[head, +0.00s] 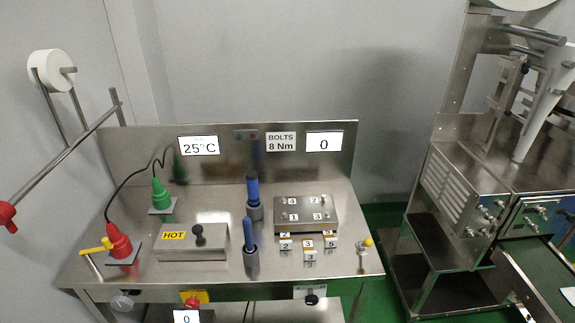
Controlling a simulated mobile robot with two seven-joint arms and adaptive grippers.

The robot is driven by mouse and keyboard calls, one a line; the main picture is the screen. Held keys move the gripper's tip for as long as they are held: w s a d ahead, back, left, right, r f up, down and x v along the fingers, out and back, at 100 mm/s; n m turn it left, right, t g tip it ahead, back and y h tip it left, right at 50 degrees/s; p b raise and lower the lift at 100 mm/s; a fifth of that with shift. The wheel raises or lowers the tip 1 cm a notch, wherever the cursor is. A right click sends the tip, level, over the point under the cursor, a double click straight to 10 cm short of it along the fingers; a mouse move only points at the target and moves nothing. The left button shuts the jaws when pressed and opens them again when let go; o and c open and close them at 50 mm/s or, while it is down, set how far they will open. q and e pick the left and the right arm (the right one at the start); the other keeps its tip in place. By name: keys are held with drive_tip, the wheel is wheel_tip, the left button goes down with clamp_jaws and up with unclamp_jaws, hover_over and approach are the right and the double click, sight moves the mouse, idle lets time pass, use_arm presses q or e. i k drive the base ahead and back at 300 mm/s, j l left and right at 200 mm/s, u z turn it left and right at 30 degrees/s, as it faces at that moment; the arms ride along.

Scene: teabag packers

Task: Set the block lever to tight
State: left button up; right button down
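A metal block (306,213) with numbered positions sits on the right half of the steel bench. Right of it, near the bench's right edge, is a small lever with a yellow knob (367,243). A black knob (311,299) sits on the front edge below a small label too small to read. I cannot tell for sure which of these is the block lever, nor its setting. Neither of my grippers is in view.
A HOT-labelled metal box (193,243) with a black knob, red (119,243) and green (161,195) tools, and two blue-handled tools (252,190) stand on the bench (275,268). Several numbered small blocks (310,254) lie before the metal block. A steel machine (465,190) stands right.

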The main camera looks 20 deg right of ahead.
sight(368, 243)
drive_tip(key=z, duration=1.3)
